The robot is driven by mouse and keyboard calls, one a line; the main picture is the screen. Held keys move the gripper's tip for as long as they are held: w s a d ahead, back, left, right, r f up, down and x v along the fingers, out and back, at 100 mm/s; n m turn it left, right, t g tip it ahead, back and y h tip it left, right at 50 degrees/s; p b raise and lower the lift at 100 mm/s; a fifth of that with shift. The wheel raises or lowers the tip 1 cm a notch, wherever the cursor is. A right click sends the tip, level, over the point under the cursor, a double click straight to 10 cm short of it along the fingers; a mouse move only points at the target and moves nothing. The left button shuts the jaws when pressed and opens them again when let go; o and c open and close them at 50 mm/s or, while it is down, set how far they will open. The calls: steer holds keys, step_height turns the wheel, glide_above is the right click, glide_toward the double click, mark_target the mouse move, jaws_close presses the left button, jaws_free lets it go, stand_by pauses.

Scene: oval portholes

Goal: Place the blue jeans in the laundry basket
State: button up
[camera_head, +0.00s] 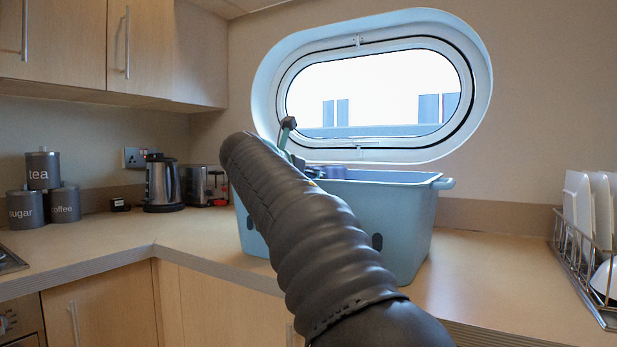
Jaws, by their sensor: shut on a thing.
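The laundry basket (408,225) is a light blue tub on the counter below the window, with its left part hidden behind my arm. A small blue-purple piece, seemingly the blue jeans (332,172), shows at the basket's back rim, just right of my gripper. Most of it is hidden by the basket wall and my arm. My gripper (303,167) is over the left part of the basket, largely hidden behind my dark arm. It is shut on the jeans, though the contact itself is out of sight.
A kettle (162,184), a toaster (203,185) and grey canisters (43,171) stand on the left counter. A dish rack (585,262) with white plates is at the far right. The counter (490,265) between basket and rack is clear. An oval window (370,90) is behind.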

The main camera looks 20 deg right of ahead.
steer(key=shift+f, duration=0.45)
steer(key=o, duration=1.1)
steer(key=shift+f, duration=0.2)
steer(key=v, duration=0.4)
steer(key=r+v, duration=0.1)
steer(key=v, duration=0.7)
steer(key=shift+s+r, duration=0.1)
steer(key=shift+r, duration=0.2)
